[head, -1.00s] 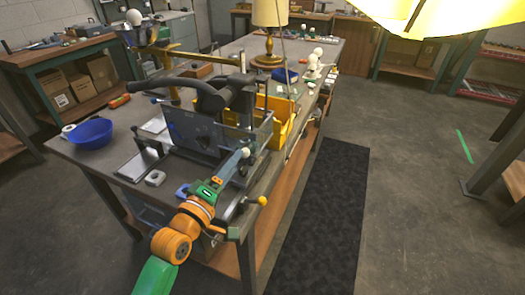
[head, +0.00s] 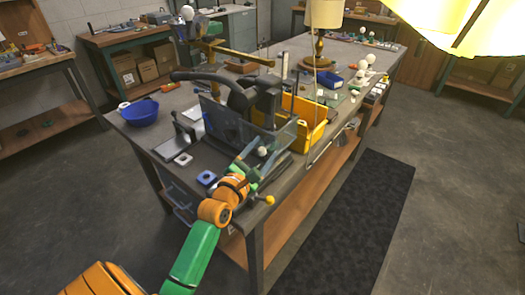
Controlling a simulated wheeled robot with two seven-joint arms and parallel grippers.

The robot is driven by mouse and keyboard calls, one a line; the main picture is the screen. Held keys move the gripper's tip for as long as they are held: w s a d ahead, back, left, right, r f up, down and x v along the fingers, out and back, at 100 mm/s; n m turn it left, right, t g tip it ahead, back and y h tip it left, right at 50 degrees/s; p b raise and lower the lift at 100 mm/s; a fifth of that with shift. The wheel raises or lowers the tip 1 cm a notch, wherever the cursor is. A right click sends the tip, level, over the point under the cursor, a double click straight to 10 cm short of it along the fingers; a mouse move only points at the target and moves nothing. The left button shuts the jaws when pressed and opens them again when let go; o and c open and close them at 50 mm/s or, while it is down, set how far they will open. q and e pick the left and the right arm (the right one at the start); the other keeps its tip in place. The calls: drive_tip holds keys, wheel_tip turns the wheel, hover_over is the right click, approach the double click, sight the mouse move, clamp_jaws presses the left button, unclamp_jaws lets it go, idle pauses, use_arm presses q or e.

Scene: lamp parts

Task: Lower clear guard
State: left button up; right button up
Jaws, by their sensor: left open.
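A dark machine (head: 240,97) with a curved black handle stands on the near end of the workbench. A clear guard (head: 285,137) shows as a see-through panel at its front right, standing roughly upright. A white ball (head: 262,151) is in front of the machine near the panel; I cannot tell whether it is fixed to the guard. My left gripper (head: 249,168) is open, low at the machine's front, with its tips close to the white ball. Whether they touch it is too small to tell. My right gripper is not in view.
A yellow-knobbed lever (head: 269,199) sticks out at the bench's front corner, close to my left wrist. A blue bowl (head: 142,111) is at the left edge. A dark floor mat (head: 345,225) lies clear on the right.

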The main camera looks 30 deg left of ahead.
use_arm(q)
drive_tip(key=shift+a, duration=0.1)
clamp_jaws()
idle(1.2)
